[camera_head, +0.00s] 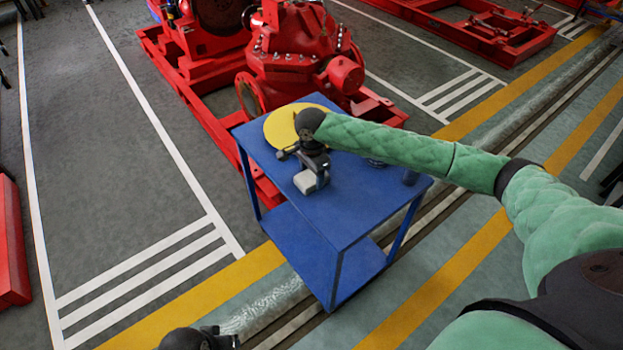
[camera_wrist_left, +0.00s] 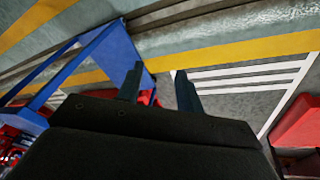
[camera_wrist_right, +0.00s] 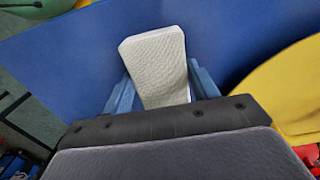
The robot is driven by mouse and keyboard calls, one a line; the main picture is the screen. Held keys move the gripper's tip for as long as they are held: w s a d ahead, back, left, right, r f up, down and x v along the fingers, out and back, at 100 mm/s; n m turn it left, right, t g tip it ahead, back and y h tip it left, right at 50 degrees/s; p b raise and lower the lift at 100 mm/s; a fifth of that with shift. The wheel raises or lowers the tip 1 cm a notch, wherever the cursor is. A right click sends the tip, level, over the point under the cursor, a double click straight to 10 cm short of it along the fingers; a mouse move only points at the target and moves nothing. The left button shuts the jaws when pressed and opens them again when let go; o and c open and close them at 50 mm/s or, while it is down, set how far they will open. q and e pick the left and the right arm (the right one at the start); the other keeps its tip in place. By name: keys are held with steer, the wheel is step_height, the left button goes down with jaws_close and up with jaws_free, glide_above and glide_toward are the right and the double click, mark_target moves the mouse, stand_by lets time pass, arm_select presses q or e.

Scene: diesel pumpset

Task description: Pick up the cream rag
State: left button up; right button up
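The cream rag (camera_head: 306,182) is a small pale block-like pad at the blue table's near left part. In the right wrist view the rag (camera_wrist_right: 157,58) shows a textured pale face. My right gripper (camera_head: 313,168) is right at the rag, reaching down from above. In the right wrist view my right gripper's fingers (camera_wrist_right: 162,88) stand on either side of the rag with little or no gap. I cannot tell whether they press on it. My left gripper (camera_wrist_left: 159,80) is open and empty, low and away from the table; its wrist shows at the head view's bottom edge.
The blue table (camera_head: 350,210) has a lower shelf (camera_head: 310,250). A yellow round thing (camera_head: 283,122) lies behind my right gripper and also shows in the right wrist view (camera_wrist_right: 280,90). A red pump (camera_head: 300,50) stands behind the table.

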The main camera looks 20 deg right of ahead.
mark_target(311, 176)
steer(key=c, duration=0.5)
steer(key=shift+o, duration=0.2)
steer(key=shift+r, duration=0.15)
